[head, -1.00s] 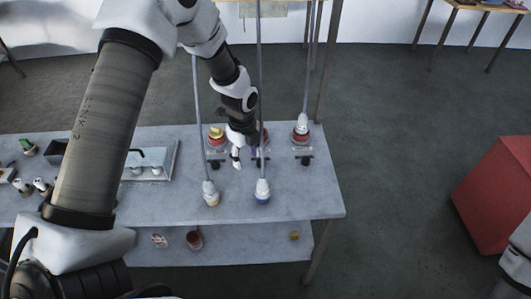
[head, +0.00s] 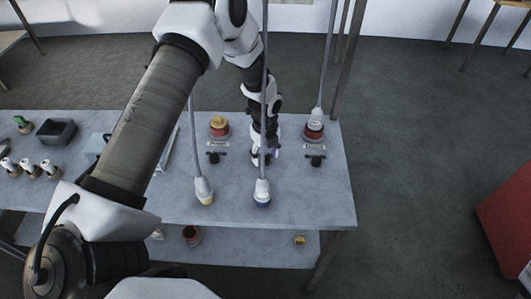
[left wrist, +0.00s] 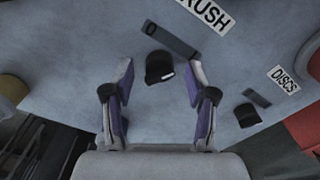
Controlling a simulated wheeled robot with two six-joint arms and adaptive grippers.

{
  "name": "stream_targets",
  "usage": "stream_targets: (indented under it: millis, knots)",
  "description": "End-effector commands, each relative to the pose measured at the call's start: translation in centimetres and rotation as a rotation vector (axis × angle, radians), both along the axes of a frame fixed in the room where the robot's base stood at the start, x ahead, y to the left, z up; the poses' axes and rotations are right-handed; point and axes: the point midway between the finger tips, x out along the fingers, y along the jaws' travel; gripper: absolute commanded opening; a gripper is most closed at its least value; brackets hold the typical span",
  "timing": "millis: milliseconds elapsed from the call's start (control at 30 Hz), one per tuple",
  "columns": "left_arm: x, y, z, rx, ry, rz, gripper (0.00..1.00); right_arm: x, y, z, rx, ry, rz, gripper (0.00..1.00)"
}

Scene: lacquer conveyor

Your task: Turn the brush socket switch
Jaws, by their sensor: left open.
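The brush socket switch is a black knob (left wrist: 160,66) on a dark plate marked O, beside a white label (left wrist: 206,14) whose visible letters read RUSH. In the left wrist view my left gripper (left wrist: 160,82) is open, with one purple-padded finger on each side of the knob, apart from it. In the head view my left gripper (head: 264,158) is low over the middle of the table, and the arm and fingers largely hide this switch. My right gripper is not in view.
The DISCS switch (head: 315,160) is to the right, another black switch (head: 214,157) to the left. Cords hang with a yellow-tipped end (head: 204,192) and a blue-tipped end (head: 262,193) in front. A red-based fixture (head: 314,131) stands behind the DISCS switch. The table's front right (head: 320,205) is clear.

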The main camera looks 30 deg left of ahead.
Motion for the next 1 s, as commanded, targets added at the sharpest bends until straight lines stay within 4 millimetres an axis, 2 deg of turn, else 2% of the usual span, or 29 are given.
stream_targets:
  millis: [267, 333, 433, 467, 767, 1000]
  knots:
    - [0.02, -0.01, -0.65, 0.0, -0.001, 0.0, 0.57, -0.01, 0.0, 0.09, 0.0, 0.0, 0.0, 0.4]
    - [0.01, 0.0, -0.64, 0.0, -0.001, 0.0, 0.39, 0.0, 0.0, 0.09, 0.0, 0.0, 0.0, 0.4]
    - [0.01, 0.0, -0.63, 0.0, -0.001, 0.0, 0.04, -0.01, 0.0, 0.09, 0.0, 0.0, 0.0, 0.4]
    - [0.01, 0.0, -0.63, 0.0, -0.001, 0.0, 0.0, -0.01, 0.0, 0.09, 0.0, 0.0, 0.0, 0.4]
    - [0.01, 0.0, -0.64, 0.0, -0.001, 0.013, 0.0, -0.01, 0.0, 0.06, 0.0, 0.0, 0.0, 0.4]
    - [0.01, 0.0, -0.65, 0.0, -0.001, 0.093, 0.0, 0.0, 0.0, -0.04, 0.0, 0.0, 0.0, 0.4]
